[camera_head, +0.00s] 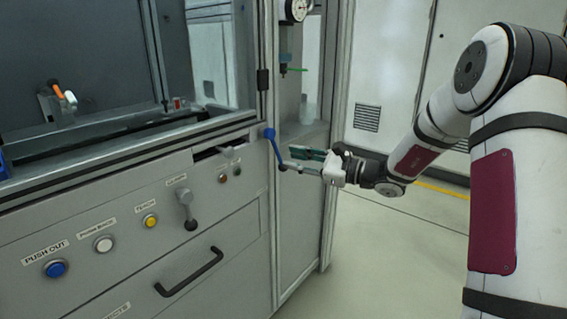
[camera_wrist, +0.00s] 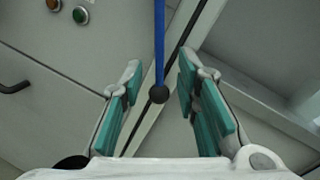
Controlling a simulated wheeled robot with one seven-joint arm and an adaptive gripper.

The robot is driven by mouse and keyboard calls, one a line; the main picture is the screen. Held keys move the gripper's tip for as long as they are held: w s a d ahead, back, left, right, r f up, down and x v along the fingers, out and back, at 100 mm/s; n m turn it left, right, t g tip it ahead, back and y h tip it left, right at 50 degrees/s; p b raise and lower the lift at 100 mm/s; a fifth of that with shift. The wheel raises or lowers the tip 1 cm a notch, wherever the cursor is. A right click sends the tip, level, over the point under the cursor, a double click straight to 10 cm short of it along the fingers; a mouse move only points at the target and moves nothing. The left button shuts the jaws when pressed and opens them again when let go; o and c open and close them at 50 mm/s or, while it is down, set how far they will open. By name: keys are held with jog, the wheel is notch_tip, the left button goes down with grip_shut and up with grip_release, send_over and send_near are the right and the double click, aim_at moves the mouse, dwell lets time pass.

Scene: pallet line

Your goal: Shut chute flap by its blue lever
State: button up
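The blue lever (camera_head: 274,145) hangs from a blue pivot at the right front corner of the machine cabinet, slanting slightly down to the right. In the wrist view the blue lever (camera_wrist: 159,45) comes down from the top and ends in a dark ball knob. My gripper (camera_head: 288,158) is at the lever's lower end, reaching in from the right. In the wrist view my gripper (camera_wrist: 159,78) is open, with teal-padded fingers on either side of the knob and gaps on both sides. A dark slot (camera_head: 212,153) shows in the front panel; I cannot tell which part is the flap.
The cabinet front carries a blue push button (camera_head: 56,268), white and yellow buttons, a small knobbed handle (camera_head: 187,212) and a black drawer handle (camera_head: 188,272). An aluminium post (camera_head: 335,200) stands close behind my gripper. The floor at right is clear.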

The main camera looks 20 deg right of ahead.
jog(key=shift+b+x, duration=0.4)
jog(key=shift+x, duration=1.55)
jog(key=shift+c, duration=0.6)
grip_shut()
